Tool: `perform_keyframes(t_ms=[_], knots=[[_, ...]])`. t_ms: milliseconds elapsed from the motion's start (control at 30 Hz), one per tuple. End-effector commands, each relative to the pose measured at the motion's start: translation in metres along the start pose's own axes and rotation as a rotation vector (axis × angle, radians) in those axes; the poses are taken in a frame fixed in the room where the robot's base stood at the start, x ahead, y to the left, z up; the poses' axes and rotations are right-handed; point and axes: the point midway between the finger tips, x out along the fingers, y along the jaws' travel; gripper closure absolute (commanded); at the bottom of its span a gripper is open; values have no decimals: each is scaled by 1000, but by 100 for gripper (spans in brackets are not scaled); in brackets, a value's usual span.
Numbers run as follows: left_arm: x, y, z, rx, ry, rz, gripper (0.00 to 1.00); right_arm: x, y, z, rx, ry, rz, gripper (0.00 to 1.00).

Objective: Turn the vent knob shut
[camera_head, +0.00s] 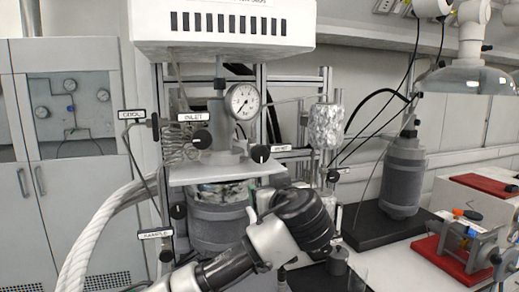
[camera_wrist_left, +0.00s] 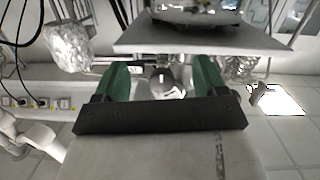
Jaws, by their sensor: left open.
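The vent knob (camera_head: 260,153) is a small black knob beside a white tag (camera_head: 281,148), too blurred to read, right of the gauge's foot on the reactor. My left arm comes in from the lower left and ends in a black wrist below and right of this knob; its fingers are hidden in the head view. In the left wrist view my left gripper (camera_wrist_left: 162,70) has two green fingers spread apart. A pale metallic part with a small mark shows between them; I cannot tell whether it is the knob or whether they touch it. My right gripper is not in view.
A pressure gauge (camera_head: 242,102) and the inlet knob (camera_head: 202,139) stand above a metal plate (camera_head: 220,175). A foil-wrapped vessel (camera_head: 325,126) is to the right. A grey cylinder (camera_head: 404,180) stands on a black base, with red trays (camera_head: 450,262) farther right.

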Motion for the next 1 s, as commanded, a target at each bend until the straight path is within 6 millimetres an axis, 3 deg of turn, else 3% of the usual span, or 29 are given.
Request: perform_keyframes(t_ms=[33,100,300,733,1000], knots=[[-10,4,-23,-19,52,-8,28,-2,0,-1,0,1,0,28],[-18,6,-41,-43,98,-19,28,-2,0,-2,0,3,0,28],[-22,7,-61,-69,144,-31,28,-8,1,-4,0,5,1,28],[52,4,-75,-66,141,-33,28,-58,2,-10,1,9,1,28],[77,4,-74,-68,141,-29,28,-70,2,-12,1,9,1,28]])
